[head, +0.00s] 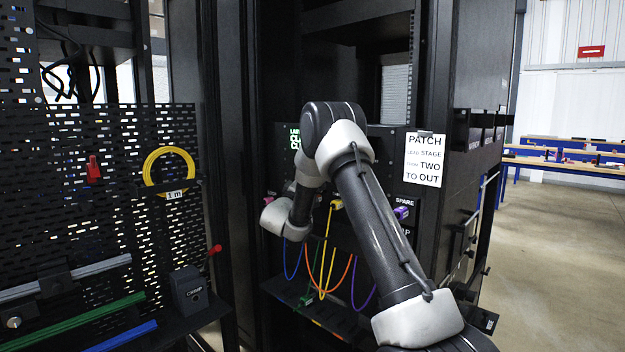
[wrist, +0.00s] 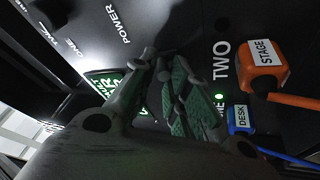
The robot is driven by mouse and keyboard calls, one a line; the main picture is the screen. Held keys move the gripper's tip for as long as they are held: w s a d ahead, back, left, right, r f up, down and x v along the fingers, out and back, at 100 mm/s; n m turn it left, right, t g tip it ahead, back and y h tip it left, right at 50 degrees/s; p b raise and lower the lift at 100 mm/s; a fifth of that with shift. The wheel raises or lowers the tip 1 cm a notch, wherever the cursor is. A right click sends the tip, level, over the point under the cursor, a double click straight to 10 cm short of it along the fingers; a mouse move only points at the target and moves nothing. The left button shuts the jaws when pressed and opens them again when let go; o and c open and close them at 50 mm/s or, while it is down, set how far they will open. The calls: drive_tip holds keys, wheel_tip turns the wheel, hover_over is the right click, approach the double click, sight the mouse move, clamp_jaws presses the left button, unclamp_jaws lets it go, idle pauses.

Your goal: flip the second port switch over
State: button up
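The dark panel (wrist: 190,30) fills the wrist view, with white labels POWER, ONE and TWO seen at a slant. A large TWO stands beside an orange plug (wrist: 262,66) tagged STAGE. A blue plug (wrist: 240,119) tagged DESK sits below it, near a lit green light (wrist: 219,97). I cannot clearly make out the second port switch; the fingers cover part of the panel. My gripper (wrist: 157,62) is in front of the panel, its fingertips drawn together with nothing visible between them. I cannot tell whether they touch the panel. In the head view my arm hides the gripper and most of the panel.
A white sign (head: 424,160) reads PATCH, STAGE, TWO, TO OUT. Coloured cables hang below the panel, with a yellow plug (head: 336,204) and a purple SPARE plug (head: 401,212). A pegboard on the left holds a yellow cable coil (head: 150,166). Open floor lies to the right.

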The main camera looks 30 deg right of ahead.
drive_tip(key=shift+o, duration=0.7)
drive_tip(key=v, duration=1.2)
